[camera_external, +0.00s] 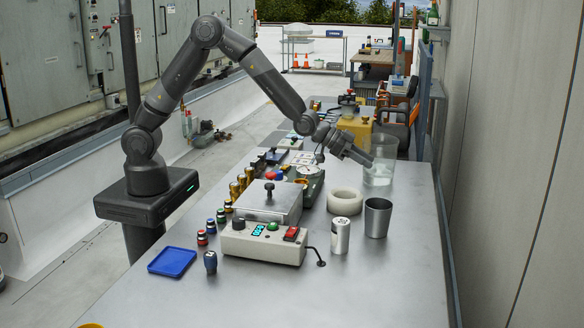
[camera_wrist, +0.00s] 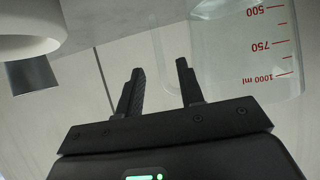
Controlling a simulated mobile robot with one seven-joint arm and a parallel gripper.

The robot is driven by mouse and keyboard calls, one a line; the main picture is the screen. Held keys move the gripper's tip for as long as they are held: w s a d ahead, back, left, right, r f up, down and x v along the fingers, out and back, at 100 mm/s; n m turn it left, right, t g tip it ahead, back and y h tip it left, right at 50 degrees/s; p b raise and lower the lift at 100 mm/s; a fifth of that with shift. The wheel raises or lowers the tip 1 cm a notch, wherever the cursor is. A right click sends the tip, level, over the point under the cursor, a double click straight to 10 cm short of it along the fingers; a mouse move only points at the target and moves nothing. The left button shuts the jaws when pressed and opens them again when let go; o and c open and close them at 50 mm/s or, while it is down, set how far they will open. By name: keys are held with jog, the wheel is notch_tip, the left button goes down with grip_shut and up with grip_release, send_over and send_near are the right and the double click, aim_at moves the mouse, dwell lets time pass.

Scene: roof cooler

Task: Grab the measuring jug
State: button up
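The measuring jug (camera_external: 378,174) is a clear vessel standing upright on the metal bench near its right edge. In the wrist view the jug (camera_wrist: 245,50) fills the upper right, with red scale marks upside down. My gripper (camera_external: 368,160) is at the jug's left side in the external view. In the wrist view my gripper (camera_wrist: 160,75) is open, its two fingers apart with nothing held between them. The jug is up and to the right of the fingers there, partly behind the right one. I cannot tell whether a finger touches it.
A white ring (camera_external: 345,203), a silver can (camera_external: 340,236) and a grey metal cup (camera_external: 377,218) stand in front of the jug. The ring also shows in the wrist view (camera_wrist: 40,25). A yellow container (camera_external: 355,128) is behind. A hotplate-like box (camera_external: 262,243) is nearer.

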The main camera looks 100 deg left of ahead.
aim_at(379, 162)
jog(key=shift+x, duration=1.7)
jog(key=shift+c, duration=0.4)
jog(key=shift+s, duration=0.1)
grip_shut()
